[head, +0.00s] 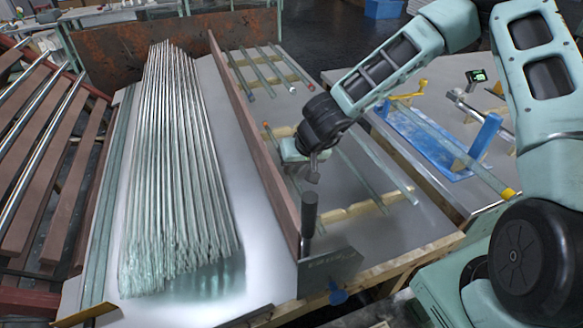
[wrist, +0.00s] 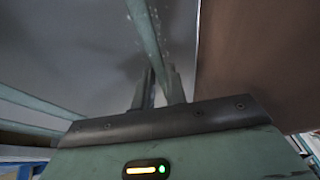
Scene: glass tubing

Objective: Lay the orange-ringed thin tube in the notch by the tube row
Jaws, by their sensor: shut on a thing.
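My gripper (head: 302,178) is low over the grey table, just right of the brown upright board. In the wrist view its two fingers (wrist: 160,84) are shut on a thin glass tube (wrist: 146,32) that runs up and away between them. In the head view an orange-ringed end (head: 266,125) shows just behind my gripper, in line with the held tube; the rest of that tube is mostly hidden by my gripper. Notched wooden strips, a near one (head: 352,211) and a farther one (head: 284,132), lie across the table. I cannot tell whether the held tube touches them.
Other tubes (head: 375,165) lie on the strips to the right, and several more (head: 262,72) lie behind. The brown board (head: 255,140) separates them from a large tube bundle (head: 175,170). A blue fixture (head: 430,140) stands on the right table with a yellow-ended tube (head: 470,160).

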